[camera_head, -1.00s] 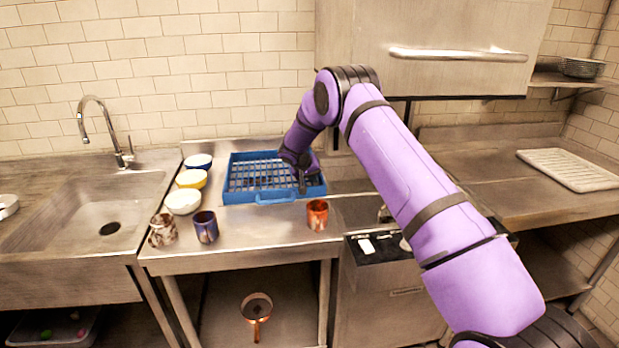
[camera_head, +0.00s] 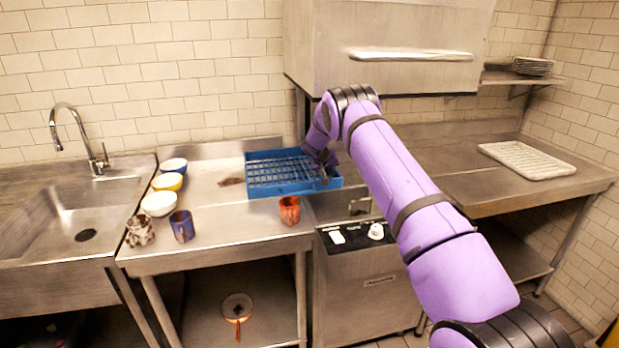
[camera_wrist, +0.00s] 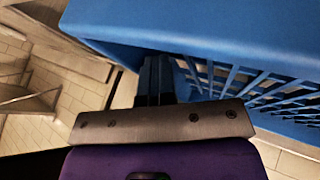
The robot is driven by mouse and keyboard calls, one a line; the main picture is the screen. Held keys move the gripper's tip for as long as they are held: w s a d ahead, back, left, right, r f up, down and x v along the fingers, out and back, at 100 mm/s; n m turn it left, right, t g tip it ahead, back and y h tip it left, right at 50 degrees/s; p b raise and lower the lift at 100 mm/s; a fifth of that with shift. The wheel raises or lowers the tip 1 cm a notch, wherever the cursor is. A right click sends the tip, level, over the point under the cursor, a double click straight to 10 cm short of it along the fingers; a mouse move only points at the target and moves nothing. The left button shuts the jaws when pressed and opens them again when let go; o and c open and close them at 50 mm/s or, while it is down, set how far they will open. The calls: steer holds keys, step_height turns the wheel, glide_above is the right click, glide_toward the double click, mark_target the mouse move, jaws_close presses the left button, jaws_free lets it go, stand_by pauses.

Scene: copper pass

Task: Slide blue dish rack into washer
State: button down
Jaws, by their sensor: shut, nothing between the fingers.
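The blue dish rack (camera_head: 258,189) lies flat and looks empty on the steel counter. Its right end reaches past the left post of the washer, under the raised steel hood (camera_head: 400,40). My gripper (camera_head: 326,176) is shut and points down at the right part of the rack. In the wrist view the rack's blue wall (camera_wrist: 220,35) fills the top, and my closed fingers (camera_wrist: 154,78) are right against or just beside its wall and grid. The exact contact is hidden. The washer's front (camera_head: 370,290) is below.
Bowls (camera_head: 159,204), a blue mug (camera_head: 182,226), a marbled mug (camera_head: 140,230) and an orange cup (camera_head: 289,210) stand on the counter left and front of the rack. A sink (camera_head: 80,215) is far left. A white rack (camera_head: 527,160) lies on the right counter.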

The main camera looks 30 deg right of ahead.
steer(key=s+d, duration=0.3)
steer(key=d, duration=1.1)
steer(key=s+d, duration=0.3)
steer(key=d, duration=1.2)
steer(key=shift+s, duration=0.1)
